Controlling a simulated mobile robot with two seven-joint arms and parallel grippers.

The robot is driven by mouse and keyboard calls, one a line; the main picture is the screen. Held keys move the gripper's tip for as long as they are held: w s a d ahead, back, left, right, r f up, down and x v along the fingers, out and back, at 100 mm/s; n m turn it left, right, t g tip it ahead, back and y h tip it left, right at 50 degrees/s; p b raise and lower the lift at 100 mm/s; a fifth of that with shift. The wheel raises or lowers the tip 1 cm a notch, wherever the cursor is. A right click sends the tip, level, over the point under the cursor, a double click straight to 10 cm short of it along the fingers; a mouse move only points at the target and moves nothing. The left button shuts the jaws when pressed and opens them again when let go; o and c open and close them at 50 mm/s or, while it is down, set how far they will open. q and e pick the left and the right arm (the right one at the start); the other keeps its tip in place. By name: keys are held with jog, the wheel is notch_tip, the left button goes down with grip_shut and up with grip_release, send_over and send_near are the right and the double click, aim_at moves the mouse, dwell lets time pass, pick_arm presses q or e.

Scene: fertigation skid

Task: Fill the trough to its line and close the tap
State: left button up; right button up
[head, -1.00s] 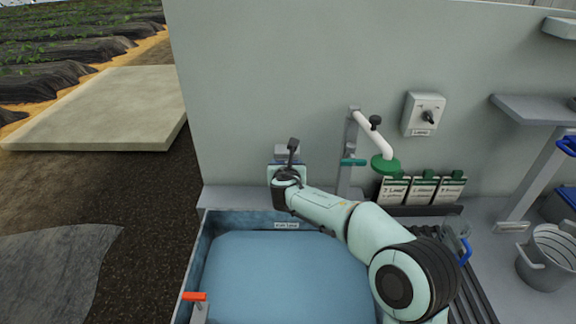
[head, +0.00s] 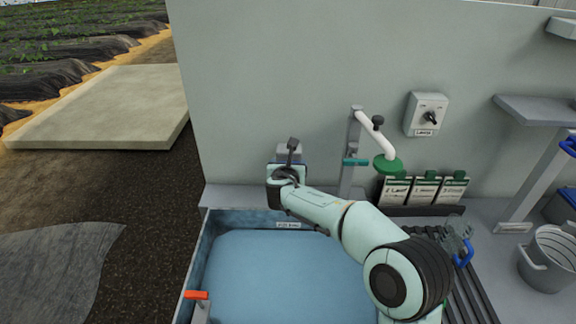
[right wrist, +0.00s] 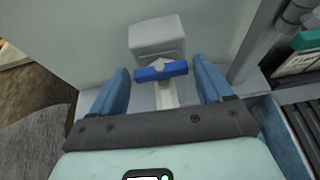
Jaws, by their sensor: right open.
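The trough (head: 197,262) is in the lower middle of the head view and holds a broad sheet of blue water. A small white label (head: 289,226) sits at its back wall; its text is too small to read. My right gripper (head: 288,168) is behind the trough's back edge, at the wall. In the right wrist view, the tap's blue handle (right wrist: 162,71) lies crosswise below a grey block. My right gripper's blue fingers (right wrist: 162,82) are open on either side of the handle, with gaps visible. The tap's outlet is hidden. My left gripper is out of view.
An orange-red handle (head: 196,295) stands at the trough's front left. To the right are a white pipe with a green head (head: 387,164), a grey switch box (head: 426,115), several label cards (head: 424,190) and a grey bucket (head: 548,258).

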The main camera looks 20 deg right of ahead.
jog(key=shift+s+a+r, duration=0.2)
jog(key=shift+s+a, duration=0.05)
jog(key=shift+s, duration=0.15)
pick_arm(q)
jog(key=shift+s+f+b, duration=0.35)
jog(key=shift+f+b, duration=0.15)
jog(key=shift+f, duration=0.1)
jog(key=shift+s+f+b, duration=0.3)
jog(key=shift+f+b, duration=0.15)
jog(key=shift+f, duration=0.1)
pick_arm(e)
jog(key=v, duration=1.2)
jog(key=shift+s+r, duration=0.1)
jog(key=shift+s, duration=0.05)
